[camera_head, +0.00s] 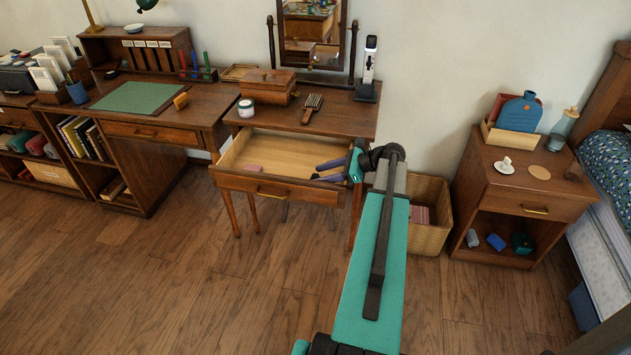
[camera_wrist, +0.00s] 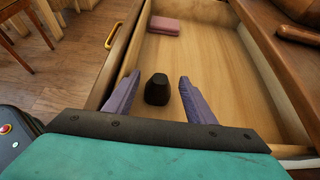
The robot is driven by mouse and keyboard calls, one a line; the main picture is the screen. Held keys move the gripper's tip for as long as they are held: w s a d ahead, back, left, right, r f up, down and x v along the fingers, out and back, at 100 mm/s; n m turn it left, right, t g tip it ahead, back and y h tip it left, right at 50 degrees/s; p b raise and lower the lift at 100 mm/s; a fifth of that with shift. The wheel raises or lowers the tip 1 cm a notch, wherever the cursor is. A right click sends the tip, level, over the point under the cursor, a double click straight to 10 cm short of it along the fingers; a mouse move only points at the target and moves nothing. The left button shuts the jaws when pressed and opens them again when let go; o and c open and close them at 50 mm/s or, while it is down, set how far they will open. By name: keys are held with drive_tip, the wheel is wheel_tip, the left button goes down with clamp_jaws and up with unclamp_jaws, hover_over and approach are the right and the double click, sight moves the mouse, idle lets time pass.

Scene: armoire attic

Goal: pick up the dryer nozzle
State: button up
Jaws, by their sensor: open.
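The dryer nozzle looks to be the small black tapered piece (camera_wrist: 157,90) that stands in the open drawer (camera_wrist: 215,65) in the wrist view. My gripper (camera_wrist: 156,82) is open, with one purple finger on each side of the black piece and a gap to each. I cannot tell how far the fingertips are above the drawer floor. In the head view my gripper (camera_head: 322,172) reaches into the right part of the drawer (camera_head: 228,181) of the dressing table. The black piece cannot be made out there.
A folded pink cloth (camera_wrist: 165,26) lies in the drawer, away from the fingers. On the dressing table top are a wooden box (camera_head: 268,86), a white jar (camera_head: 246,108), a brush (camera_head: 312,108) and a mirror (camera_head: 312,40).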

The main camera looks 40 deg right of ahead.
idle(0.5)
drive_tip(key=c, duration=1.1)
drive_tip(key=shift+r, duration=0.1)
drive_tip(key=shift+r+p, duration=0.3)
drive_tip(key=shift+r, duration=4.65)
